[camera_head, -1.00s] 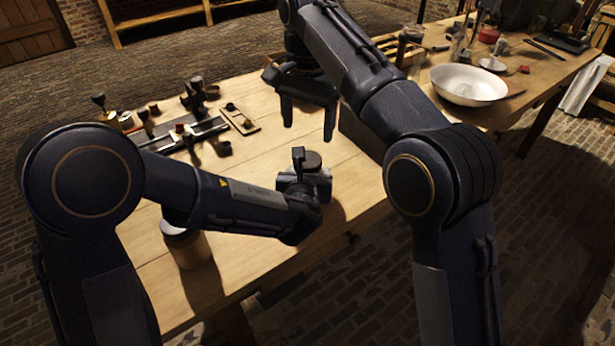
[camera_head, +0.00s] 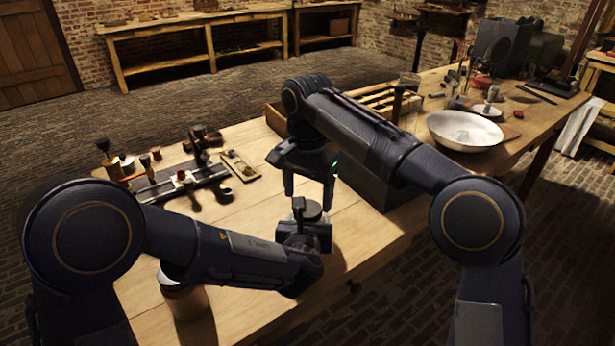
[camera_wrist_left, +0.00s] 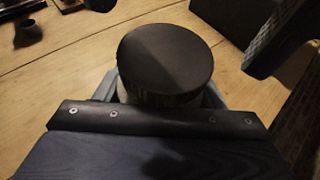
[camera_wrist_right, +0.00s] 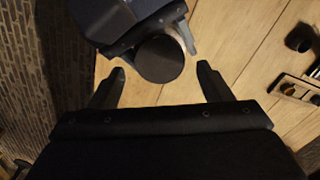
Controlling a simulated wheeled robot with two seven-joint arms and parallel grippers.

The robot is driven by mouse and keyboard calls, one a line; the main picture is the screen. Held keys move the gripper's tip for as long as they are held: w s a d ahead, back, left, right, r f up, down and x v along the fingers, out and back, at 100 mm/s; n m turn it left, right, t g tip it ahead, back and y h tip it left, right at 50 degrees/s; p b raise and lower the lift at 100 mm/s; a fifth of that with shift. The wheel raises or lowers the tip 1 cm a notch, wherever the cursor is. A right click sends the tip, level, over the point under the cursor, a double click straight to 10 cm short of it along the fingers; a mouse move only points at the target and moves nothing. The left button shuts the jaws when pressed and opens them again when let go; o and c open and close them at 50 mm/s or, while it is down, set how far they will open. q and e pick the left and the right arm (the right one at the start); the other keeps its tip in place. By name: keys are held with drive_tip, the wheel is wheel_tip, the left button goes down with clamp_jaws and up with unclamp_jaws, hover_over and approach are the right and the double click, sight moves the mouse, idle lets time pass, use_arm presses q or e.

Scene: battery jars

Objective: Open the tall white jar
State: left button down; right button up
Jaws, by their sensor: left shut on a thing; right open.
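A jar with a round dark lid (camera_wrist_left: 165,58) is held in my left gripper (camera_head: 304,236). Its body is mostly hidden by the jaws, so I cannot confirm that it is white or tall. The lid is on the jar and also shows in the head view (camera_head: 308,211) and the right wrist view (camera_wrist_right: 160,58). My right gripper (camera_head: 308,196) is open and pointing down over the lid. In the right wrist view its fingers (camera_wrist_right: 160,82) are spread wider than the lid, with the lid between and slightly beyond the tips. I see no contact.
Another jar (camera_head: 186,300) stands at the table's front, partly behind my left arm. Small pots and a metal rail (camera_head: 185,182) lie at the left. A dark box (camera_head: 372,183) stands right of my right gripper. A white bowl (camera_head: 465,131) sits farther right.

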drive_tip(key=shift+f, duration=1.35)
drive_tip(key=c, duration=1)
drive_tip(key=n, duration=1)
drive_tip(key=o, duration=1.1)
drive_tip(key=shift+c, duration=0.2)
